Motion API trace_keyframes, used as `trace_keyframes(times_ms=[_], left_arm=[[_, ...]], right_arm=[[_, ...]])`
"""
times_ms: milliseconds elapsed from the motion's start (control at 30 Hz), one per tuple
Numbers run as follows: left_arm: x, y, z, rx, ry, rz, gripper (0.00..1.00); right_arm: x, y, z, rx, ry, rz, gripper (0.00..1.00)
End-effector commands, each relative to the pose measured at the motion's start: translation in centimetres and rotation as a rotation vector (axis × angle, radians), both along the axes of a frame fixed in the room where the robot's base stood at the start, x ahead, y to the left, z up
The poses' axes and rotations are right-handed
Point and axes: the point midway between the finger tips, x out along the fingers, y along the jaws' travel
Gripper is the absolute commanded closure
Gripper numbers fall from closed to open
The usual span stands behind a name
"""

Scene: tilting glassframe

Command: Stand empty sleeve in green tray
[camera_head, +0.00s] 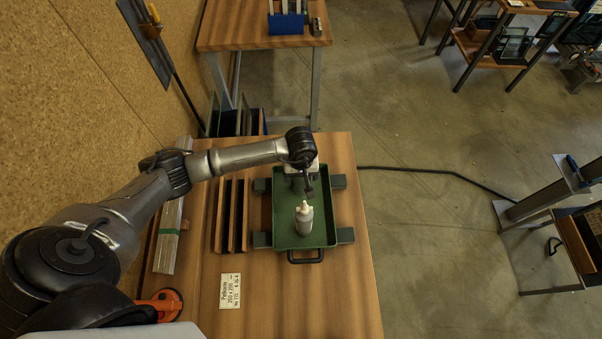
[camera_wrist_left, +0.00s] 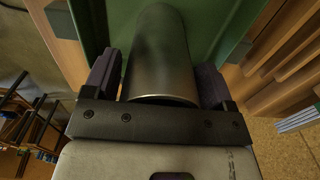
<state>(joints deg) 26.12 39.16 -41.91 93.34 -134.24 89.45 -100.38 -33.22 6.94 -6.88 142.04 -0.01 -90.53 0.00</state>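The green tray (camera_head: 285,232) lies on the wooden bench. A bottle with a pale nozzle and a grey lower body (camera_head: 304,219) stands in the tray's front half. My left gripper (camera_head: 309,188) is low over the tray's back half, behind the bottle. In the left wrist view a grey metal sleeve (camera_wrist_left: 162,55) lies between the two dark fingers (camera_wrist_left: 160,82), which appear to touch both its sides. The tray (camera_wrist_left: 95,22) shows behind it. The head view hides the sleeve behind the gripper, and I cannot tell whether it touches the tray floor. My right gripper is not in view.
A dark slotted wooden rack (camera_head: 231,215) stands just left of the tray. Grey bars stick out beneath the tray. A label card (camera_head: 230,291) and an orange round tool (camera_head: 163,303) lie at the front left. The bench's front right is clear.

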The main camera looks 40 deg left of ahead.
Motion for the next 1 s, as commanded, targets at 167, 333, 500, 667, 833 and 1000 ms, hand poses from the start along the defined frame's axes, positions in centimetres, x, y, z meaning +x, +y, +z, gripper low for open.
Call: trace_keyframes(times_ms=[167,333,500,667,833,1000], left_arm=[[0.0,0.0,0.0,0.0,0.0,0.0,0.11],[0.0,0.0,0.1,0.0,0.0,0.0,0.11],[0.1,0.0,1.0,-0.001,-0.004,0.0,0.11],[0.1,0.1,3.8,0.003,-0.004,-0.002,0.11],[0.1,0.1,7.1,0.001,-0.004,-0.002,0.11],[0.1,0.0,9.7,0.001,-0.004,-0.001,0.11]], right_arm=[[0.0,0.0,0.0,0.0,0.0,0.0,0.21],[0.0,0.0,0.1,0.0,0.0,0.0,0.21],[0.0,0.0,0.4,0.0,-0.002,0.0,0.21],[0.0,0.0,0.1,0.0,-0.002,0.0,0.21],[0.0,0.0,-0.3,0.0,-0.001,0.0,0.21],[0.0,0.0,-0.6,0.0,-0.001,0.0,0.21]])
